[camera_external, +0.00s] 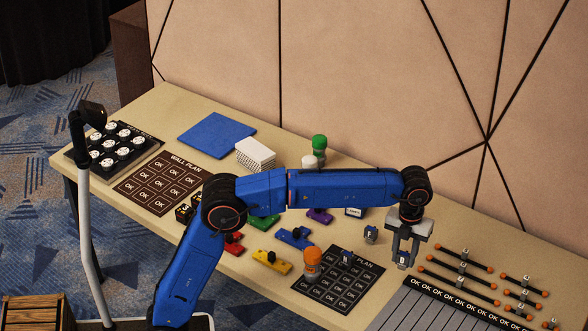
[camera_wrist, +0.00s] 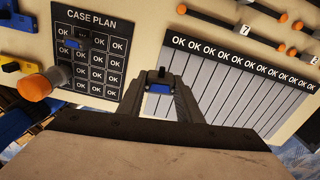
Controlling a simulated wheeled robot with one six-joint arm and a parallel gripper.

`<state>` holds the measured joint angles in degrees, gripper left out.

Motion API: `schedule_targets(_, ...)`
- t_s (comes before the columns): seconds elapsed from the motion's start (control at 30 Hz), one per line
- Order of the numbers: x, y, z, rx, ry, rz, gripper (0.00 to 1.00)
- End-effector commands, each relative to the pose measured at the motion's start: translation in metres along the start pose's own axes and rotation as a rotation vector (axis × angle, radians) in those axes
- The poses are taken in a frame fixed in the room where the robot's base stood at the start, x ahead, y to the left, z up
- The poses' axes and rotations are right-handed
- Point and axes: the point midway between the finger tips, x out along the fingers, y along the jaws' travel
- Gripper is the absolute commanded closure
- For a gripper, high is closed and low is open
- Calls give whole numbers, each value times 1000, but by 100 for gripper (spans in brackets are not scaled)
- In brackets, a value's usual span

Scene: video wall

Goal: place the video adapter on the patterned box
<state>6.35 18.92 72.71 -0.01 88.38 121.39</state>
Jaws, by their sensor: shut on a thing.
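My gripper (camera_external: 404,264) hangs pointing down over the right part of the table, between the case plan sheet and the grey striped panel. It is shut on a small dark adapter with a blue connector (camera_wrist: 160,88), which I take for the video adapter; it also shows in the external view (camera_external: 403,258). A white box with a fine line pattern (camera_external: 256,154), likely the patterned box, lies at the back of the table, far to the left of my gripper. It is not in the wrist view.
The case plan sheet (camera_external: 335,284) has a similar small piece (camera_external: 345,257) on it; another (camera_external: 371,233) stands behind. An orange-topped bottle (camera_external: 312,262), green-topped bottle (camera_external: 319,146), white-topped bottle (camera_external: 309,163) and coloured pieces crowd the middle. Orange-ended rods (camera_external: 463,256) lie right. A blue mat (camera_external: 217,135) lies left of the box.

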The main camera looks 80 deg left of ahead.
Motion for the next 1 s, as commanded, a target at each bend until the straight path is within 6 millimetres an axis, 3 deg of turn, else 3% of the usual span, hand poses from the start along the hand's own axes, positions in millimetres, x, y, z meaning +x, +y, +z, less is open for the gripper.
schedule_targets(0.27,-10,60,84,-183,-1,-1,90)
schedule_targets(0.5,-19,125,152,-349,0,-1,90)
schedule_targets(1.0,-37,284,261,-696,0,0,90)
